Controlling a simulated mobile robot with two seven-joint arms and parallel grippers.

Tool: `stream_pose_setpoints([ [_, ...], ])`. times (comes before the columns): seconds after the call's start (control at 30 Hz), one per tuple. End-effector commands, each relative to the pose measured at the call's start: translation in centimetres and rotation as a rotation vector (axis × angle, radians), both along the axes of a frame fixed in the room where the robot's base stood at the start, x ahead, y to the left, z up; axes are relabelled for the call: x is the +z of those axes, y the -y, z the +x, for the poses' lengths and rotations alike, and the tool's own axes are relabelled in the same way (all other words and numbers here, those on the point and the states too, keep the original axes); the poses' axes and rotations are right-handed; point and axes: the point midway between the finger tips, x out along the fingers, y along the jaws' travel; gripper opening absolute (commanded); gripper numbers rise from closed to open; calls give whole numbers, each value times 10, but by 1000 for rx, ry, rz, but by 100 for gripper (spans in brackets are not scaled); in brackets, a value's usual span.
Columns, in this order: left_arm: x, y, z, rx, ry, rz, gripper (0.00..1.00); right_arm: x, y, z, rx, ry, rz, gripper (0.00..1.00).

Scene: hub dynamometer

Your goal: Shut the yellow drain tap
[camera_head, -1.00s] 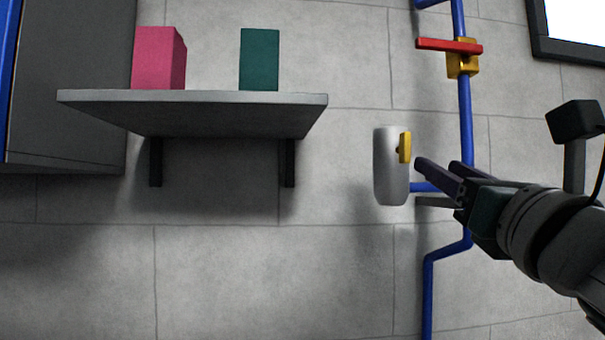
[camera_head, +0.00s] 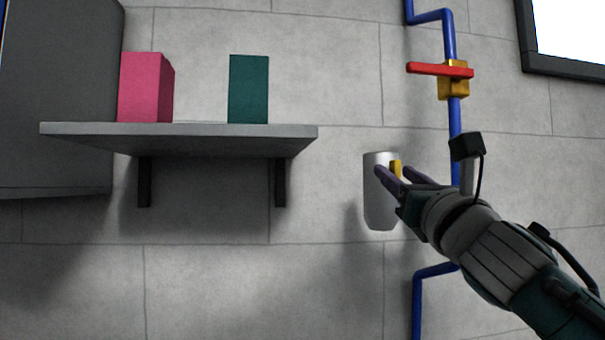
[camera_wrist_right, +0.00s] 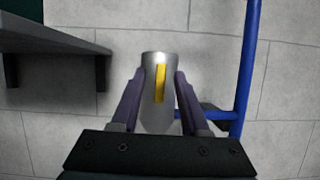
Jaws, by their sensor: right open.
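The yellow drain tap (camera_head: 396,168) is a small yellow handle on the front of a grey metal cylinder (camera_head: 378,215) by the wall. In the right wrist view the yellow tap (camera_wrist_right: 160,83) stands upright on the cylinder (camera_wrist_right: 157,120). My right gripper (camera_head: 392,172) is open, and its fingers reach up to the tap and hide its lower part in the head view. In the right wrist view the tap lies between the two spread fingers (camera_wrist_right: 159,80), with space on both sides. My left gripper is not in view.
A blue pipe (camera_head: 449,40) runs down the wall beside the cylinder. It carries a red lever (camera_head: 440,69) on a yellow valve body (camera_head: 454,88). A grey shelf (camera_head: 180,143) at the left holds a pink box (camera_head: 140,88) and a green box (camera_head: 248,90).

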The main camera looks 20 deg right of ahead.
Motion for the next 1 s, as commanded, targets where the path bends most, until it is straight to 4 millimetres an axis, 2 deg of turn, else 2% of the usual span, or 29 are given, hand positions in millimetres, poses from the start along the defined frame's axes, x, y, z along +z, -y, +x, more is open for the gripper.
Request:
stream_pose_setpoints([
  [0.1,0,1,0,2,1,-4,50,0,0,0,0,0,0,44],
  [0.5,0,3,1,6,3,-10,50,0,0,0,0,0,1,0],
  [1.0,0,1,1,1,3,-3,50,0,0,0,0,1,6,0],
])
